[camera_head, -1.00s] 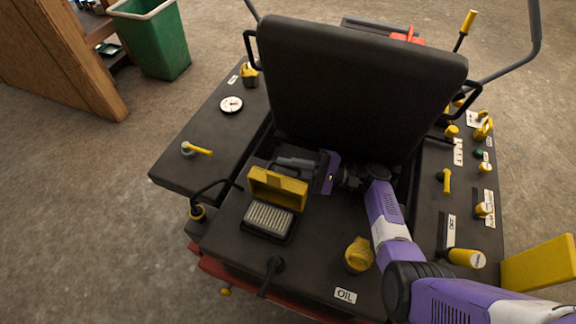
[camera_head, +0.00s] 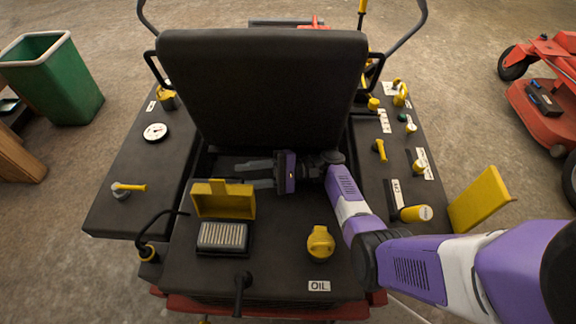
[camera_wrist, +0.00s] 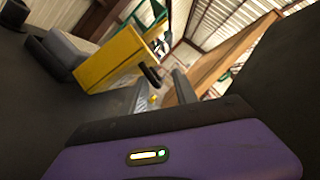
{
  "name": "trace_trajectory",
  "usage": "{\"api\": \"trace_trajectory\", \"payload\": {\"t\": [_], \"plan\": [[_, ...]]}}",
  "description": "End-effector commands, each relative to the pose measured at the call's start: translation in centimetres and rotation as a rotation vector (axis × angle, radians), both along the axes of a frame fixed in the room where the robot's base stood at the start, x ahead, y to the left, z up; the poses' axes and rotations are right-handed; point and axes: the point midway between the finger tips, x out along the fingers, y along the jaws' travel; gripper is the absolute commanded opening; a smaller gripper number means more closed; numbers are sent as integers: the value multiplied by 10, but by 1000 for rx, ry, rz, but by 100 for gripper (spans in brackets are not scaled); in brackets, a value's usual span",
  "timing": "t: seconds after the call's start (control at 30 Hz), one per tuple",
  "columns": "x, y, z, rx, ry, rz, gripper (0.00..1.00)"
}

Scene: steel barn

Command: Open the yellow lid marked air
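The yellow lid (camera_head: 224,203) stands raised, about upright, at the back edge of its box on the dark deck. The pale ribbed filter (camera_head: 222,236) in the box is uncovered in front of it. No "air" marking is readable on the side I see. My gripper (camera_head: 247,174) is behind and to the right of the lid, by the seat front, its fingers pointing left. The two fingers are apart with nothing between them. In the wrist view the yellow lid (camera_wrist: 112,58) stands beyond the fingers (camera_wrist: 166,88); I cannot tell whether they touch it.
The black seat back (camera_head: 262,90) rises behind my gripper. A yellow oil cap (camera_head: 320,243) and a black lever (camera_head: 241,290) stand on the deck. A hose (camera_head: 150,233) curves left of the box. Yellow-handled controls line the right panel, beside a raised yellow plate (camera_head: 481,200).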

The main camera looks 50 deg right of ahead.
Motion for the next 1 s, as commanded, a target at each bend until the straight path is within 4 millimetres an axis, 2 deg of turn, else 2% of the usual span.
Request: {"api": "trace_trajectory", "payload": {"t": [0.03, 0.1, 0.43, 0.7, 1.0], "plan": [[-6, -13, -1, 1, -4, -9, 32], [-16, -26, 0, 2, -5, -9, 32], [-57, -84, 0, 2, -3, -7, 32], [-68, -97, 0, 1, -1, -3, 32], [-69, -98, 1, 2, -2, -2, 32]]}}
